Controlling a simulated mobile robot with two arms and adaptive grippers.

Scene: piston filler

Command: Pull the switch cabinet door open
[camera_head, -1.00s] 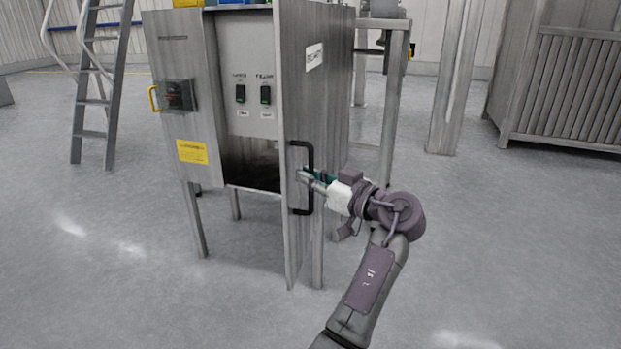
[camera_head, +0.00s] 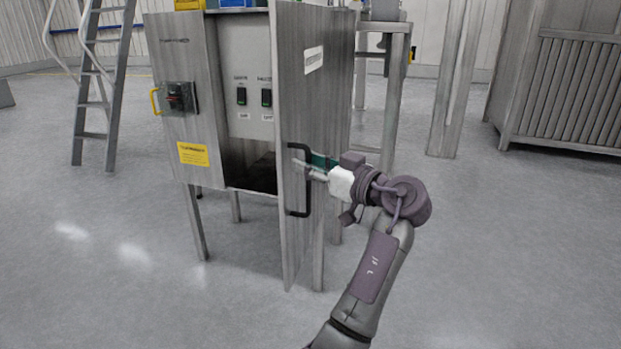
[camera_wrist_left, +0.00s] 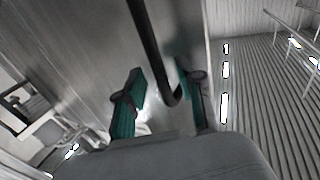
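The grey metal switch cabinet (camera_head: 180,60) stands in the middle of the head view. Its door (camera_head: 325,110) is swung well out toward me, so the inside with its two dark green switches shows. The black bar handle (camera_head: 306,200) is on the door's outer face near the free edge. My left gripper (camera_head: 308,166) is at the upper part of the handle. In the left wrist view, its green fingers (camera_wrist_left: 160,100) stand apart on either side of the handle bar (camera_wrist_left: 150,45), with gaps visible; it looks open. My right gripper is not in view.
A red-and-black rotary switch with a yellow handle (camera_head: 155,102) is on the cabinet's left front. A ladder (camera_head: 103,80) stands behind at left, a metal post (camera_head: 455,80) and slatted crate (camera_head: 570,85) at right. The floor in front is clear.

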